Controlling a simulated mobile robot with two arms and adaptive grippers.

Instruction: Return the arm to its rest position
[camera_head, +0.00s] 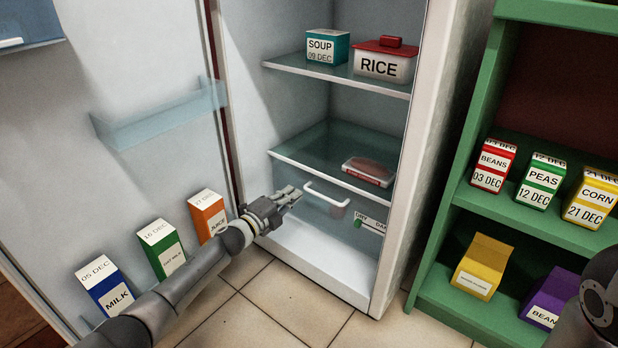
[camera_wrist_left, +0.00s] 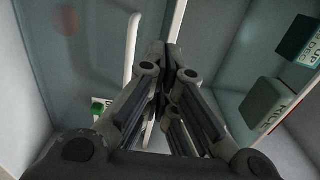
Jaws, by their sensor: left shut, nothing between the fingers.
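My left arm (camera_head: 185,290) reaches from the lower left of the head view into an open fridge. Its gripper (camera_head: 294,193) is shut and empty, just left of the white handle (camera_head: 327,194) of the clear drawer. In the left wrist view the closed fingertips (camera_wrist_left: 170,68) are seen close up, with the white handle (camera_wrist_left: 133,55) to their left. I cannot tell whether the gripper touches the drawer. A dark part of my right arm shows at the lower right edge of the head view; its gripper is out of the frame.
The fridge door (camera_head: 130,185) stands open at left, with milk (camera_head: 108,290), green (camera_head: 163,250) and juice (camera_head: 207,215) cartons. Soup (camera_head: 328,48) and rice (camera_head: 384,63) stand on the upper shelf. A green shelf (camera_head: 560,228) with boxes stands right. Tiled floor (camera_head: 290,300) lies clear below.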

